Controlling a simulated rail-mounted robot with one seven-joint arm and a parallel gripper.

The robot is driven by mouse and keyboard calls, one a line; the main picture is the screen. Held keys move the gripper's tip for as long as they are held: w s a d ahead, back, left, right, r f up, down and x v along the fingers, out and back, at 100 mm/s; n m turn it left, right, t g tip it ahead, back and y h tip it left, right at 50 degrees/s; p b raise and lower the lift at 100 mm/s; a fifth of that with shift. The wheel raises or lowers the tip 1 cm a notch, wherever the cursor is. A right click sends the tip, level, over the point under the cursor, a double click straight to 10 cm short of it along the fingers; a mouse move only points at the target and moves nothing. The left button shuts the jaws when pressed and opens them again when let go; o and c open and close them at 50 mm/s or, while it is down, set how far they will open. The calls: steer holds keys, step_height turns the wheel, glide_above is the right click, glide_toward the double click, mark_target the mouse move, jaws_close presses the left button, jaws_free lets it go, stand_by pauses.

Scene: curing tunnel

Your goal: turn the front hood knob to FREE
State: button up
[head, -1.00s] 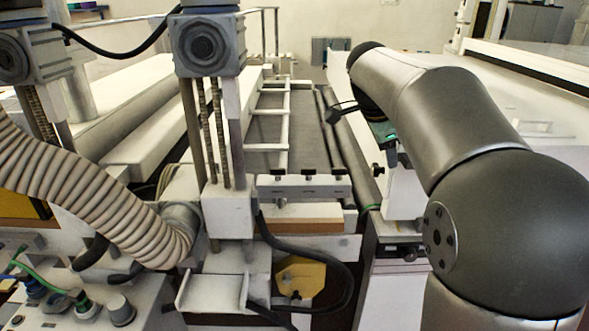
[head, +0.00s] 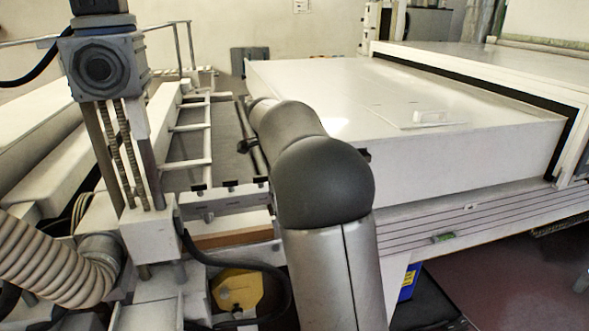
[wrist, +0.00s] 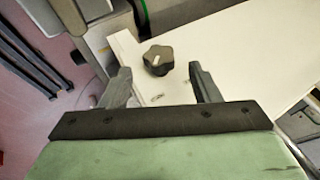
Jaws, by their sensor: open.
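My gripper (wrist: 160,70) is open, with one finger to each side of the knob and space between. The fingers do not appear to touch the knob. In the head view, the large white hood (head: 400,105) stands right of my arm. My gripper is hidden there behind my arm.
A ribbed hose (head: 55,265) and a grey post assembly (head: 150,235) stand at the left in the head view. A black cable (head: 285,295) loops near a yellow plate (head: 238,288). Dark floor shows at the lower right.

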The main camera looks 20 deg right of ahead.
steer(key=shift+x, duration=1.65)
steer(key=c, duration=1)
